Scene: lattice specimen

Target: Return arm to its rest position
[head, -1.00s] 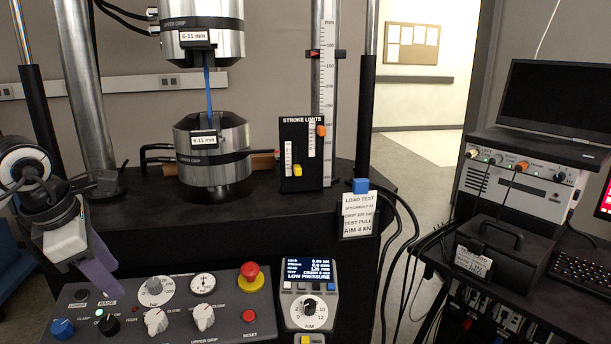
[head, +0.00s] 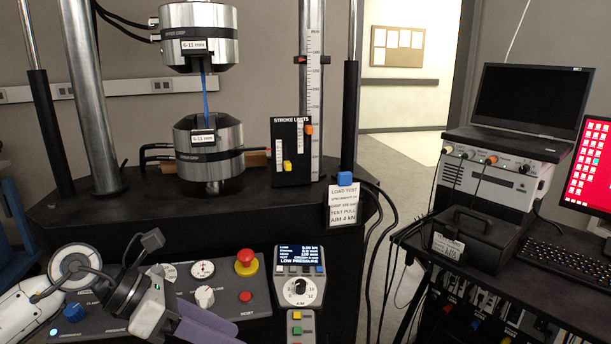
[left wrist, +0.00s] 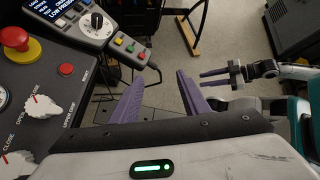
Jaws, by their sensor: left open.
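My left gripper (head: 208,328) is low over the control panel (head: 262,310) in the head view, its purple fingers partly cut off by the bottom edge. In the left wrist view its two fingers (left wrist: 157,95) are apart with nothing between them. My right gripper (left wrist: 215,78) shows at the right of the left wrist view, away from the panel. Its two purple fingers are apart and empty. A blue strip specimen (head: 205,98) stands upright between the upper grip (head: 200,35) and the lower grip (head: 210,150) of the test machine.
A red emergency button (head: 247,262) and knobs stand up from the panel around my left arm. A handset (head: 300,285) with a screen is right of it. A cart (head: 520,265) with a laptop and black case stands at right. Open floor shows below the left gripper in its wrist view.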

